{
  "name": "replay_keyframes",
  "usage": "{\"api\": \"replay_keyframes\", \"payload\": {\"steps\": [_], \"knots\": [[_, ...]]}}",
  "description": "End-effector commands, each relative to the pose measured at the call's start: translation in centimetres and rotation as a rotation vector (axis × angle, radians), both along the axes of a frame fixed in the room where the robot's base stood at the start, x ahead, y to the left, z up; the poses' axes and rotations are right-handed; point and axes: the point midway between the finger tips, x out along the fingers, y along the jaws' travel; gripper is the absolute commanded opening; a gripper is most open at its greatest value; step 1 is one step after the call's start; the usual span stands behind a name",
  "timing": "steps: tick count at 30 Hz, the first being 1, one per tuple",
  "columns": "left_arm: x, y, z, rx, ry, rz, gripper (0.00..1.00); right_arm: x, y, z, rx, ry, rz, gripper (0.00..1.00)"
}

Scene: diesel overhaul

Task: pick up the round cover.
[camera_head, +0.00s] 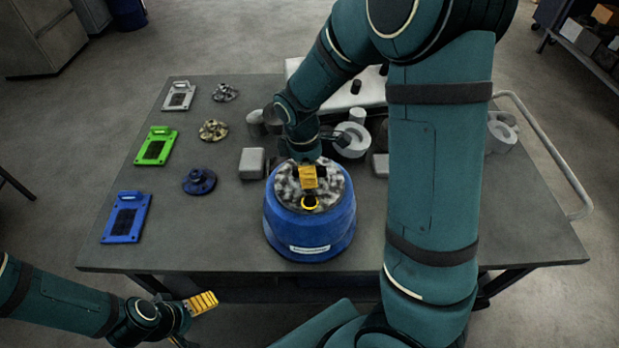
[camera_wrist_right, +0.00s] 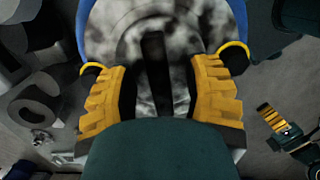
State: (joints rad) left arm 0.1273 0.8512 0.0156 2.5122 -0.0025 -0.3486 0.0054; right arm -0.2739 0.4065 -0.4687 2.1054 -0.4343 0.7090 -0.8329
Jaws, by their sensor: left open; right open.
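The round cover (camera_head: 331,184) is a mottled grey-and-white disc lying on top of a blue drum (camera_head: 308,236) near the table's front edge. In the right wrist view the mottled disc (camera_wrist_right: 119,22) fills the upper middle, with a black bar (camera_wrist_right: 153,68) across it. My right gripper (camera_head: 309,187) is over the cover. Its yellow-padded fingers stand apart on either side of the black bar in the wrist view (camera_wrist_right: 158,85). I cannot tell whether they touch the cover. My left gripper (camera_head: 203,303) is open and empty, in front of the table at lower left.
Green (camera_head: 156,147), blue (camera_head: 126,217) and grey (camera_head: 179,96) plates lie along the table's left side. Several flanged parts, including a blue one (camera_head: 199,181), lie beside them. Grey blocks and rings stand behind the drum. My right arm hides much of the table's right side.

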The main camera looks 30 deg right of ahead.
Motion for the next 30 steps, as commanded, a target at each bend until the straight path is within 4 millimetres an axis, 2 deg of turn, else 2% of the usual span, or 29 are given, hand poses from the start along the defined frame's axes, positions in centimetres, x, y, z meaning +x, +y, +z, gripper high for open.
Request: {"api": "replay_keyframes", "payload": {"steps": [1,3,4,20,23,30], "knots": [[0.0,0.0,0.0,0.000,0.000,0.000,0.89,0.0,0.0,0.0,0.000,0.000,0.000,0.27],[0.0,0.0,0.0,0.000,0.000,0.000,0.89,0.0,0.0,0.0,0.000,0.000,0.000,0.03],[0.0,0.0,0.0,0.000,0.000,0.000,0.89,0.0,0.0,0.0,0.000,0.000,0.000,0.00],[0.0,0.0,0.2,0.000,0.000,0.000,0.89,0.0,0.0,0.5,0.001,-0.002,0.000,0.00],[0.0,0.0,0.5,0.000,0.000,0.001,0.89,0.1,0.0,1.8,0.001,-0.003,-0.001,0.00],[0.2,0.0,1.7,0.001,-0.005,0.005,0.89,0.1,0.0,6.3,0.001,-0.006,-0.001,0.00]]}}
